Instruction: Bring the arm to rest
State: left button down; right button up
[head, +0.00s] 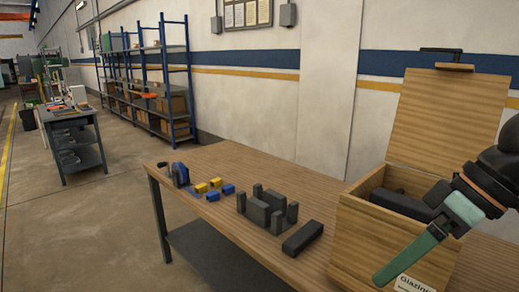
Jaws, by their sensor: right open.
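My right gripper (428,238) is at the right edge, in front of and over the near right part of an open wooden box (365,232). Its green fingers are spread apart, and I see nothing between them. The box lid (448,118) stands raised at the back. A black object (400,205) lies inside the box, partly hidden by the gripper. My left gripper is not in view.
The wooden table (215,160) holds a dark block (302,238), a group of dark upright blocks (266,208), and small blue and yellow pieces (208,187). A blue shelf rack (150,85) and a grey workbench (75,135) stand farther back. Open floor lies left.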

jog(key=a+m+g+y, duration=0.4)
jog(key=a+m+y, duration=1)
jog(key=a+m, duration=0.15)
jog(key=w+d+f+m+t+h+p, duration=0.15)
jog(key=w+f+m+t, duration=0.25)
jog(key=m+t, duration=0.75)
jog(key=w+d+f+m+t, duration=0.3)
jog(key=w+m+t, duration=0.25)
jog(key=m, duration=1.15)
jog(key=s+d+f+m+t+h, duration=0.1)
jog(key=d+f+m+t+h, duration=0.3)
jog(key=f+m+h, duration=1.15)
jog(key=s+d+f+m+g, duration=0.1)
jog(key=s+f+m+g, duration=0.4)
jog(key=s+f+m, duration=0.3)
jog(key=s+d+f+m+g+p, duration=0.1)
jog(key=s+f+m+g, duration=0.3)
jog(key=s+f+m, duration=0.5)
notch_tip(320, 180, down, 6)
jog(key=shift+d+r+g, duration=0.2)
jog(key=shift+g, duration=0.2)
